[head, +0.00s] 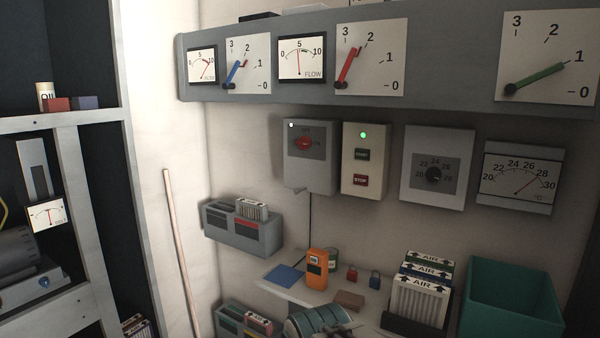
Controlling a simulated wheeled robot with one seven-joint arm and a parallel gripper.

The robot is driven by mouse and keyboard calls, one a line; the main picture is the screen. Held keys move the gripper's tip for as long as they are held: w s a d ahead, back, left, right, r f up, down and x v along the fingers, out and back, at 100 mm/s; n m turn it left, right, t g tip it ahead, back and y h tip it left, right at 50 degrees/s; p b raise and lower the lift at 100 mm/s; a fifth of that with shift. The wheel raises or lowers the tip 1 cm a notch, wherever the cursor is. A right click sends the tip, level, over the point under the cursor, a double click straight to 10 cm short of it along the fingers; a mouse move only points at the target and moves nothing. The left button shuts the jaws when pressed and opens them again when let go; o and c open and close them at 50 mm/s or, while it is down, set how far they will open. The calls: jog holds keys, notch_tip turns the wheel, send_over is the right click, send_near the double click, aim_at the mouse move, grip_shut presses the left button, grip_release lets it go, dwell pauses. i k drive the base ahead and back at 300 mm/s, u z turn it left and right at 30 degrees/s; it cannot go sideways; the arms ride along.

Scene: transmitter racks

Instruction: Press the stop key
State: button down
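The stop key (361,180) is a small red key with white lettering, low on a cream control box (378,148) on the back wall. A dark start key (362,155) sits above it. A green lamp (363,135) glows at the top of the box. Nothing covers the stop key in the head view. I do not see my gripper in this view.
Left of the box is a grey switch box (310,178) with a red knob; right are a dial box (437,190) and a meter (519,178). A gauge panel (440,91) spans above. A shelf below holds an orange meter (316,270), padlocks, filters and a teal bin (515,300).

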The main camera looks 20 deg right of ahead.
aim_at(358, 179)
jog(key=z, duration=0.25)
jog(key=i, duration=1.1)
jog(key=z, duration=0.4)
